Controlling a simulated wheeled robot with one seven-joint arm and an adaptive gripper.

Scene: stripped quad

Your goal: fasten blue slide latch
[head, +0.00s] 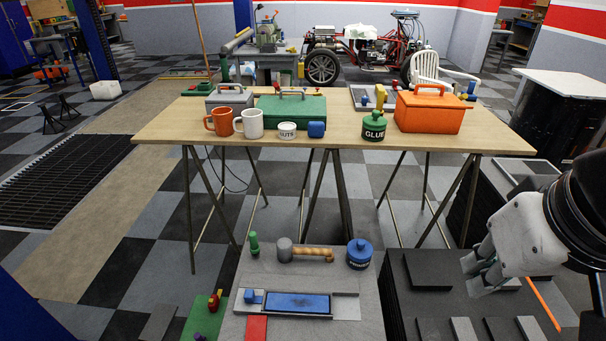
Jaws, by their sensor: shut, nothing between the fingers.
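A blue latch-like piece (253,297) sits at the left end of a long blue panel (298,303) on the grey board (345,333) at the bottom centre of the head view. A grey plate lies to the panel's right. Whether the latch is fastened is too small to tell. My gripper (482,273) is at the right, well to the right of the grey board and apart from the latch. Its fingers look shut and hold nothing; they point to the left.
A mallet (311,254), a green peg (254,244) and a blue lidded jar (360,254) stand on the grey board's far part. A green board (207,318) lies to its left. A dark slab (427,303) lies beneath my gripper. The wooden table (345,146) behind carries mugs, jars and boxes.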

